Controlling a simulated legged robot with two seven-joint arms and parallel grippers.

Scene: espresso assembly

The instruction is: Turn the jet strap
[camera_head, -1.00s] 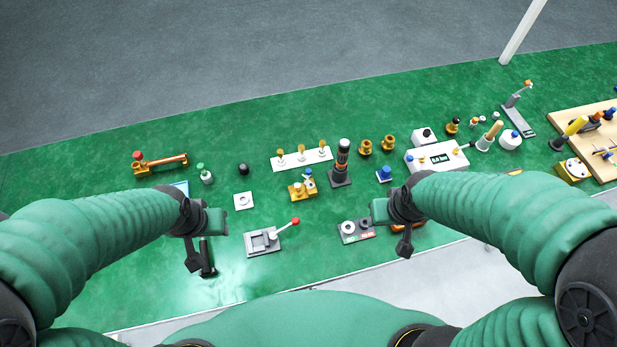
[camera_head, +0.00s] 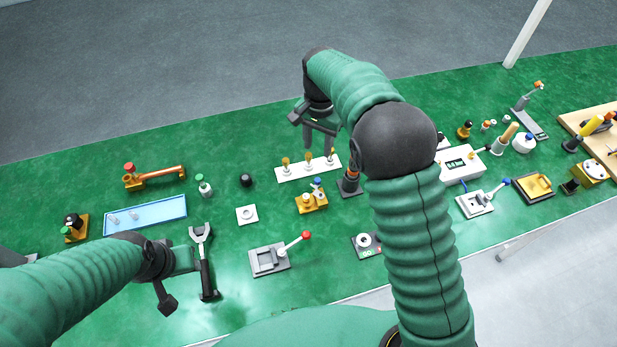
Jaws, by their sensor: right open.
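A white strap-like strip (camera_head: 293,174) carrying a row of brass jets (camera_head: 308,160) lies on the green table near the picture's middle. I take it for the jet strap. My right gripper (camera_head: 318,147) is open, its two dark fingers pointing down over the strip. The fingertips are close to the jets, and I cannot tell whether they touch. My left gripper (camera_head: 190,260) is low at the left, beside a black-handled tool (camera_head: 206,275), well away from the strip. Its jaw state is unclear.
A blue tray (camera_head: 150,216), a red-knobbed lever base (camera_head: 268,260) and a white machine box (camera_head: 462,165) stand around. Behind the strip the table is clear.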

